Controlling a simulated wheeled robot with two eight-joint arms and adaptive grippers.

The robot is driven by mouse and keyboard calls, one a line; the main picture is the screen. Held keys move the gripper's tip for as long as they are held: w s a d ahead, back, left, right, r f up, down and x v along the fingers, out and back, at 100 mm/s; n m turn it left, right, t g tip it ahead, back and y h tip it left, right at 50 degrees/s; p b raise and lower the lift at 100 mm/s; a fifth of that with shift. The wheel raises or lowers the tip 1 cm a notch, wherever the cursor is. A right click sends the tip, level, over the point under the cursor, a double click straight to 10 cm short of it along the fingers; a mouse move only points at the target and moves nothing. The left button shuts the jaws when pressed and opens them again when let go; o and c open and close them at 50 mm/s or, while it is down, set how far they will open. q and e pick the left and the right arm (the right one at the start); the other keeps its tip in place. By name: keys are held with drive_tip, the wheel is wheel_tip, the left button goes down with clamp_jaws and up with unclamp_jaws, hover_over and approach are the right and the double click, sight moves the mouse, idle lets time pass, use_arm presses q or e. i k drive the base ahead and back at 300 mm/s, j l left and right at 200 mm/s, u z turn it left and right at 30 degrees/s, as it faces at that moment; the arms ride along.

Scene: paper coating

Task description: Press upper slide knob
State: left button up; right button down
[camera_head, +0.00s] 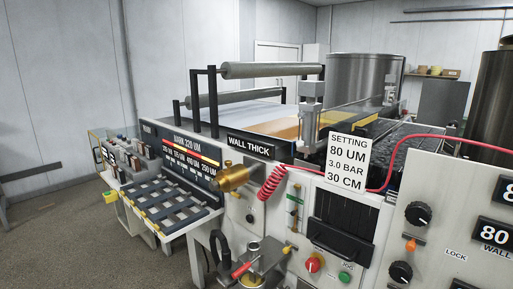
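Neither of my grippers is in the head view. The coating machine's front panel (376,248) fills the lower right. A narrow vertical slide fitting (295,206) with small coloured parts sits left of a black louvred panel (341,222). A small orange knob (410,244) sits between an upper black round knob (418,214) and a lower black round knob (400,272). I cannot tell which of these parts is the upper slide knob.
A white sign (347,162) reads 80 UM, 3.0 BAR, 30 CM. A red hose (272,182) coils in front of the panel. A brass cylinder (234,178) sticks out at the left. A red-handled fitting (241,270) stands low in front. Open floor (75,235) lies left.

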sight(411, 245)
drive_tip(key=z, duration=1.3)
